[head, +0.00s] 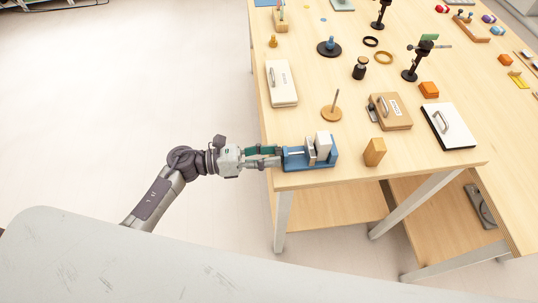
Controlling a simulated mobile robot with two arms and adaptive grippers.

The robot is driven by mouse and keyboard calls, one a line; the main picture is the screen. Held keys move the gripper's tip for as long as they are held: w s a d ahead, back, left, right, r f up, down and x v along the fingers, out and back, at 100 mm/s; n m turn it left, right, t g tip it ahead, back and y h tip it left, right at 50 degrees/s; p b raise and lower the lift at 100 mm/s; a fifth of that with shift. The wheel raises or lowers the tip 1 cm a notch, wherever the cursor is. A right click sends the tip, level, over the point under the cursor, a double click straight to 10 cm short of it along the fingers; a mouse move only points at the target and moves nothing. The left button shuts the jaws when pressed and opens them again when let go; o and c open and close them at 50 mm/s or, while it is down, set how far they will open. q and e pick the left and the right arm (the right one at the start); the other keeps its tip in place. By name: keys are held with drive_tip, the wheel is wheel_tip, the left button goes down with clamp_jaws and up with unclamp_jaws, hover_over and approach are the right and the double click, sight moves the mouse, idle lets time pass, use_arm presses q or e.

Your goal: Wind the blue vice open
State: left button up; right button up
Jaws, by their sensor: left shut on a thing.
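The blue vice (322,163) stands at the near left corner of the wooden table, with pale grey jaw blocks. Its two jaw blocks look close together, with a narrow gap. My left gripper (279,157) comes in from the left at the vice's left end, where the screw end is. It is shut there on the vice's handle, which the fingers mostly hide. My right gripper is not in view.
On the wooden table (330,183), an orange block (374,152) stands right of the vice. A peg on a round base (332,112), a cream case (282,83), a wooden box (390,111) and a white board with a handle (447,126) lie behind. Floor left of the table is clear.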

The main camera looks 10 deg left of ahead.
use_arm(q)
drive_tip(key=shift+n, duration=0.7)
drive_tip(key=o, duration=1.1)
